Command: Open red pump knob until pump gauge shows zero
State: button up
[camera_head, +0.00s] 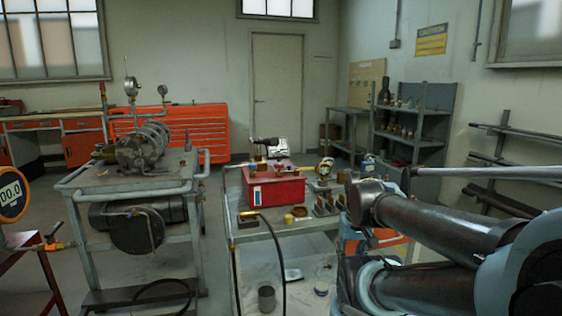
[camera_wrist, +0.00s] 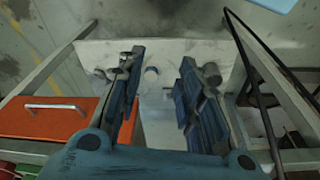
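A middle cart (camera_head: 285,230) carries a red box (camera_head: 272,188), small parts and a black hose. My arm fills the right side of the head view. In the wrist view, an orange drawer (camera_wrist: 45,118) lies left and frame bars with a black hose (camera_wrist: 262,85) lie right.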

jog(key=shift+a, duration=0.15)
jog(key=o, duration=0.4)
jog(key=shift+r, duration=0.1)
jog(key=shift+m, duration=0.5)
jog(key=w+r, duration=0.2)
jog(key=r, duration=0.1)
jog(key=w+a+r, duration=0.1)
jog(key=w+r, duration=0.1)
jog(key=r, duration=0.2)
jog(key=w+a+r, duration=0.1)
jog(key=w+r, duration=0.1)
jog(key=r, duration=0.1)
jog(key=shift+r, duration=0.4)
notch_tip(320, 180, up, 27)
jog(key=m+g, duration=0.2)
jog(key=m, duration=0.3)
send_over(279, 163)
notch_tip(279, 163, down, 18)
jog(key=shift+s+d+r, duration=0.1)
jog(key=shift+s+r, duration=0.05)
jog(key=shift+r, duration=0.05)
jog(key=shift+c, duration=0.2)
jog(key=c, duration=1)
